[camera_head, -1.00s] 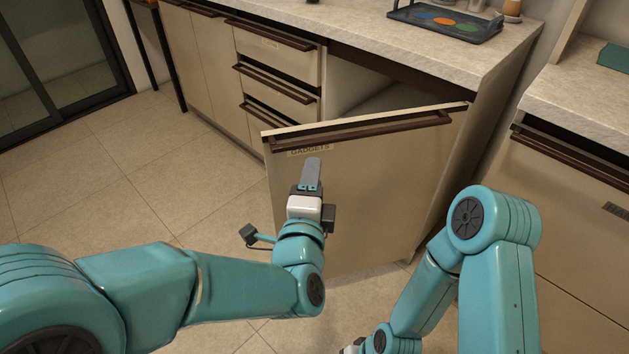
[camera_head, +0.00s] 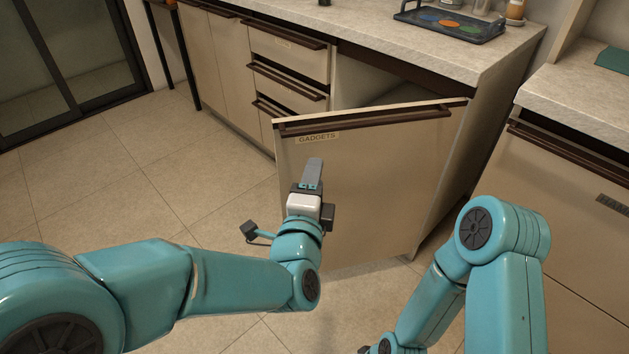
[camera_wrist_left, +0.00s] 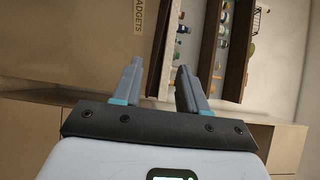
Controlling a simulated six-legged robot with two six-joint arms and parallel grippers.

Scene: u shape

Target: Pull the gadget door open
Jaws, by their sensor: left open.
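The gadget door (camera_head: 375,185) is a beige panel with a dark handle bar (camera_head: 370,117) along its top and a GADGETS label (camera_head: 318,138). It stands swung out from the cabinet, with a gap behind it. My left gripper (camera_head: 313,172) is in front of the door's left part, below the label.
Drawers (camera_head: 288,85) with dark handles stand left of the door opening. The countertop (camera_head: 440,58) above holds a dark tray (camera_head: 450,26). Another counter (camera_head: 580,105) stands at the right. The tiled floor (camera_head: 130,195) at the left is clear.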

